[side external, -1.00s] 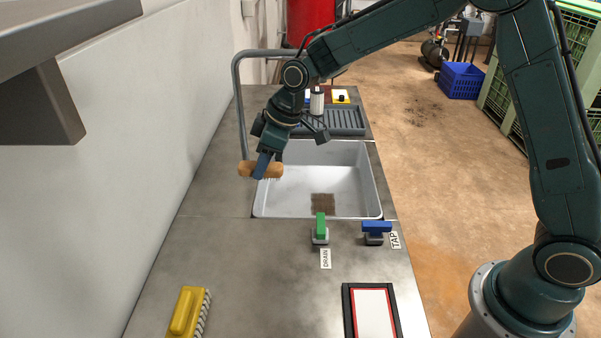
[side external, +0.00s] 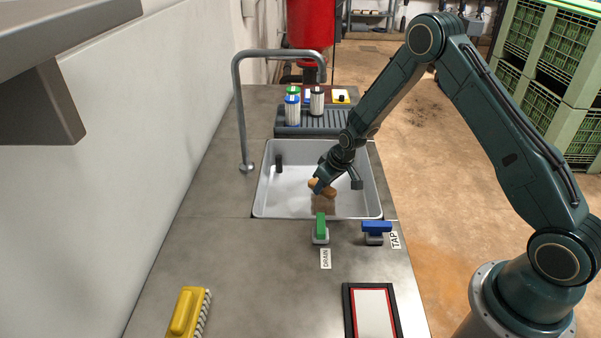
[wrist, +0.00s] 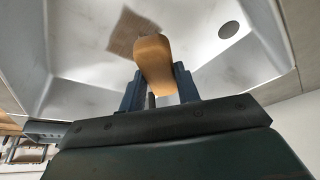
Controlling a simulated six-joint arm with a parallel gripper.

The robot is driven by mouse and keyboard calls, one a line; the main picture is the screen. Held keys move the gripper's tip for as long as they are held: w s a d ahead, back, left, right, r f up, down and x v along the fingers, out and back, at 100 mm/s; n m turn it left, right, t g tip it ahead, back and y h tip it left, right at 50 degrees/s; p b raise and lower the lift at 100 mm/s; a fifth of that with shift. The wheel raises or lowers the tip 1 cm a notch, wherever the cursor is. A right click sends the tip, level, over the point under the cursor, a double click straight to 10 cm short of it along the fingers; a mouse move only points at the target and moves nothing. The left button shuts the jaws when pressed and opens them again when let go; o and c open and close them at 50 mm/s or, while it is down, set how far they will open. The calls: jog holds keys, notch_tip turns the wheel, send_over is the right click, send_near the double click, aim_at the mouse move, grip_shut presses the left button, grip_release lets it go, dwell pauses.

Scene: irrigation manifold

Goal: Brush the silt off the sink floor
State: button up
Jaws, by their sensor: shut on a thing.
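The pale sink (side external: 289,207) is set in the grey counter. A brown silt patch (side external: 323,203) lies on its floor toward the near side; it also shows in the wrist view (wrist: 125,35). My gripper (side external: 325,182) is low inside the sink, shut on a brush with a wooden handle (side external: 318,186). The brush is just beyond the silt patch and overlaps its edge in the picture. In the wrist view, the handle (wrist: 153,62) sits between both fingers and the bristles are hidden. I cannot tell whether the bristles touch the floor.
A green drain handle (side external: 321,225) and blue tap handle (side external: 376,227) stand in front. A yellow brush (side external: 190,312) lies at front left.

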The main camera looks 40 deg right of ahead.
aim_at(331, 188)
jog(key=shift+s+d+f+m, duration=0.15)
jog(key=shift+s+d+f, duration=0.05)
jog(key=shift+d+f, duration=0.35)
jog(key=shift+s+d+f+m, duration=0.15)
jog(key=shift+s+d+f, duration=0.05)
jog(key=shift+d+f, duration=0.3)
jog(key=shift+f, duration=0.1)
